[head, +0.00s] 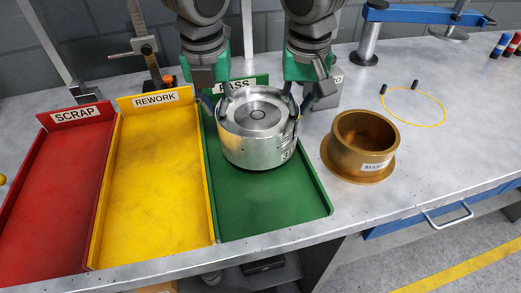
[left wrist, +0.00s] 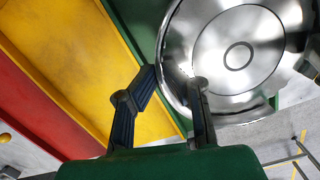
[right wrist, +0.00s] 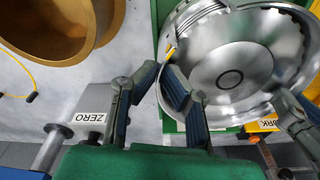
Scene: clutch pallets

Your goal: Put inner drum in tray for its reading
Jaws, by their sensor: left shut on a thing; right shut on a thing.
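The inner drum (head: 258,140) is a shiny silver cylinder with a round flat top, upright over the back half of the green PASS tray (head: 270,212). My left gripper (head: 224,98) is shut on the drum's rim at its left side, and the rim fills the left wrist view (left wrist: 235,50). My right gripper (head: 296,104) is shut on the rim at its right side, as the right wrist view (right wrist: 235,70) also shows. Whether the drum's base touches the tray floor cannot be told. The yellow REWORK tray (head: 160,190) and red SCRAP tray (head: 58,190) lie to the left.
A bronze flanged ring (head: 365,145) labelled MAST stands right of the green tray. A yellow circle (head: 415,107) with two black pegs lies behind it. A blue arm on a post (head: 367,45) is at the back right. The front of the green tray is clear.

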